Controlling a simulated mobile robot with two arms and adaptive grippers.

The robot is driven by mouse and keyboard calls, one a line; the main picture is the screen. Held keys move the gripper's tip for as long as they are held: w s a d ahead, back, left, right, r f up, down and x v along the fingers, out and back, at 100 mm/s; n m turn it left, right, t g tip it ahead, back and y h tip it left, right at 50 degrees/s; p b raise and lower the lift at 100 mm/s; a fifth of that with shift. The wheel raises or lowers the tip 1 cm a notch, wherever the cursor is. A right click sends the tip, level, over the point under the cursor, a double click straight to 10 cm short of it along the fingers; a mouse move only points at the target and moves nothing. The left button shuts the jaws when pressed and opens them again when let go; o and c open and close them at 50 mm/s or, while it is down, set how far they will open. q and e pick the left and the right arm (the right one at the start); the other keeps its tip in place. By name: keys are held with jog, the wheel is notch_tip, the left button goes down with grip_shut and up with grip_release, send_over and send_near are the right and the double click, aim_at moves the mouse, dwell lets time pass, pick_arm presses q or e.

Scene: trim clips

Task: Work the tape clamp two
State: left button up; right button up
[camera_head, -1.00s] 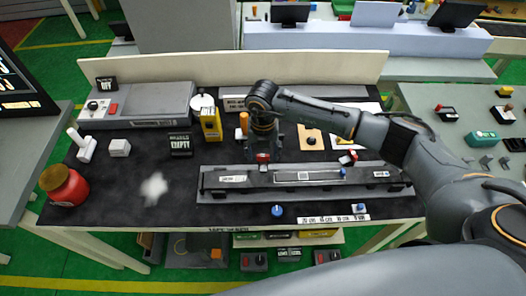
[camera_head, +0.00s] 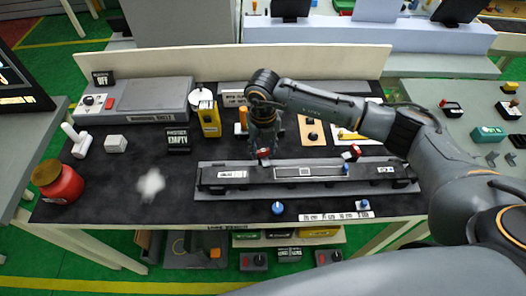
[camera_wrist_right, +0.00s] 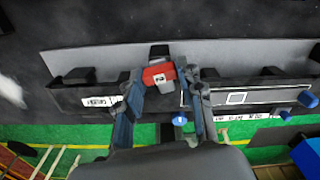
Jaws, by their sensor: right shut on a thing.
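The grey tape fixture (camera_head: 330,188) lies along the front of the dark bench. Its left red clamp (camera_head: 263,153) carries a white label that seems to read 2. In the right wrist view this red clamp (camera_wrist_right: 158,74) sits between the two fingertips. My right gripper (camera_head: 263,149) reaches down from the back and is shut on it; it also shows in the right wrist view (camera_wrist_right: 163,82). The fingers partly hide the clamp in the head view. A second red clamp (camera_head: 351,152) stands farther right, free. My left gripper is not in view.
A blue knob (camera_head: 278,208) sits in front of the fixture, and a blue slider (camera_head: 346,169) on it. A red jar (camera_head: 60,182), a yellow box (camera_head: 209,119) and an EMPTY sign (camera_head: 178,140) stand left.

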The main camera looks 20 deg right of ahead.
aim_at(263, 150)
jog(key=n+b, duration=0.8)
jog(key=b, duration=0.1)
jog(key=shift+f+b, duration=0.2)
jog(key=shift+b, duration=0.1)
jog(key=shift+r+n+b, duration=0.2)
jog(key=shift+n+b, duration=1.3)
jog(key=o, duration=1.2)
jog(key=shift+c, duration=0.2)
jog(key=shift+r, duration=0.1)
notch_tip(263, 150, up, 12)
